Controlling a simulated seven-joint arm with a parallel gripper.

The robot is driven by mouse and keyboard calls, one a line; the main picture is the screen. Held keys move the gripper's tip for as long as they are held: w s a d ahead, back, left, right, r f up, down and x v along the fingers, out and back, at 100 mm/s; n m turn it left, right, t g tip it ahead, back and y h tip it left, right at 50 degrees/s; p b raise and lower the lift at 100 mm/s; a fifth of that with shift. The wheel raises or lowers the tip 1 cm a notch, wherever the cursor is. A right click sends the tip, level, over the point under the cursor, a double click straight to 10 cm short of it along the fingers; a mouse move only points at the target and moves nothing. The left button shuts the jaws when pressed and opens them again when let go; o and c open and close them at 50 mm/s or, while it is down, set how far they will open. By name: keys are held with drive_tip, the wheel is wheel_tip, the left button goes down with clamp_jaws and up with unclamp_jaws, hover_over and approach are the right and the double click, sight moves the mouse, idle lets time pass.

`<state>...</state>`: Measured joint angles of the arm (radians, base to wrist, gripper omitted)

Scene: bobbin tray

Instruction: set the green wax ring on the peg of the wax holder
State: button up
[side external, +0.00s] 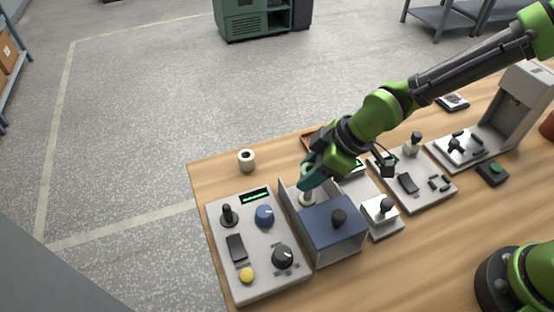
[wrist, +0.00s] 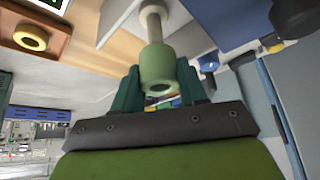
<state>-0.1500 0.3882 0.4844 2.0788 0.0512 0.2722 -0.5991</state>
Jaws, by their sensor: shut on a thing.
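My gripper (wrist: 158,78) has its teal fingers shut on the green wax ring (wrist: 160,62), one on each side, with the ring's open end facing the wrist camera. A narrower pale stem (wrist: 153,28), which looks like the holder's peg, lines up with the ring's far end. I cannot tell whether it is inside the ring. In the side view my gripper (side external: 308,180) is over the open part of a grey box with a blue lid (side external: 333,232). A pale upright piece (side external: 306,198) shows just below the fingers; the ring is hard to make out there.
A control panel (side external: 236,265) with knobs stands left of the box, and a small metal block with a black knob (side external: 381,209) stands right. A white spool (side external: 246,160) stands behind the panel. A yellow ring (wrist: 30,38) sits in a brown tray.

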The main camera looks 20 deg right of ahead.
drive_tip(key=shift+f, duration=0.1)
drive_tip(key=shift+f, duration=2.4)
drive_tip(key=shift+f, duration=0.15)
drive_tip(key=o, duration=1.1)
